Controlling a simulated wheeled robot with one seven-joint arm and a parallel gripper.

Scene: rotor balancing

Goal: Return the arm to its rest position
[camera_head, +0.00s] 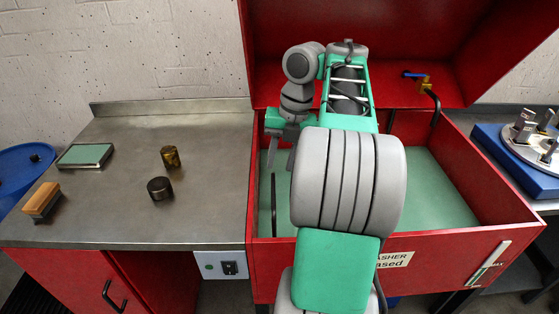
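My arm, green and grey, rises in front of a red parts washer (420,250) and bends over its basin. My gripper (281,160) hangs at the left side of the arm, fingers pointing down, over the left part of the basin. Its two fingers look apart, with nothing visible between them. My own arm links hide the middle of the basin.
A steel bench (115,220) at left holds a brass cylinder (170,157), a dark cylinder (160,188), a wooden brush (41,200) and a green-topped pad (86,155). The washer's raised lid (400,40) stands behind my arm. A blue-based fixture (515,160) is at right.

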